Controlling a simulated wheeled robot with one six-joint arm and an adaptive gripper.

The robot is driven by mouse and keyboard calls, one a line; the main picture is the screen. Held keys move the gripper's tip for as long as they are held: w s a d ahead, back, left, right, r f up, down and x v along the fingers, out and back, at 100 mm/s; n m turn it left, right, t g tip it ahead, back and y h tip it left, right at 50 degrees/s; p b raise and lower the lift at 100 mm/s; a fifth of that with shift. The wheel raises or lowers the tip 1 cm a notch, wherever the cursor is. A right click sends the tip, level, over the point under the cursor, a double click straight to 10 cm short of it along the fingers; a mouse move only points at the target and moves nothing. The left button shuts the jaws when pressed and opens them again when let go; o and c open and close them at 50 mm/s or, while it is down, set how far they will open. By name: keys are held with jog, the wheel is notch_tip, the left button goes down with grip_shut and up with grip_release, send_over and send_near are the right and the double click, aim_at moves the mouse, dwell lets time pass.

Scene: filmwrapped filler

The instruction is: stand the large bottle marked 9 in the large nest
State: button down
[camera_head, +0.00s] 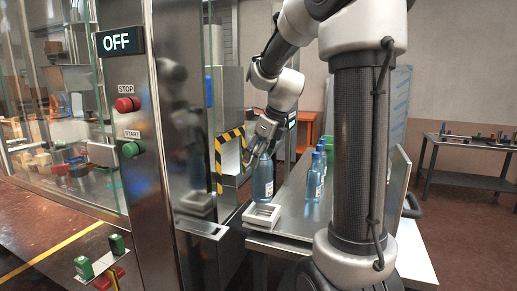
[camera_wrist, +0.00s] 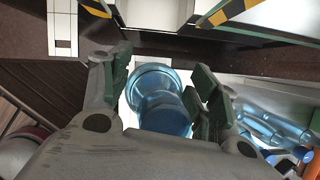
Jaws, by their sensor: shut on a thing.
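A blue bottle (camera_head: 262,181) stands upright in my gripper (camera_head: 264,136), which is shut on its upper part. In the wrist view the bottle (camera_wrist: 160,108) shows from above between the fingers (camera_wrist: 163,85). No number can be read on it. A white nest block (camera_head: 252,223) lies at the near left end of the steel table, directly below the bottle. The bottle's base is at or just above the nest; I cannot tell if it touches. The inside of the nest is mostly hidden.
Other blue bottles (camera_head: 315,178) stand on the steel table (camera_head: 291,212) to the right, near my arm. A black-and-yellow striped opening (camera_head: 220,165) is in the machine to the left. The machine's sign (camera_head: 117,41) reads OFF, above red and green buttons.

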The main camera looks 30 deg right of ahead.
aim_at(259, 172)
jog(key=shift+f, duration=2.9)
dwell(0.6)
jog(key=shift+c, duration=1.6)
grip_release()
jog(key=v, duration=1.2)
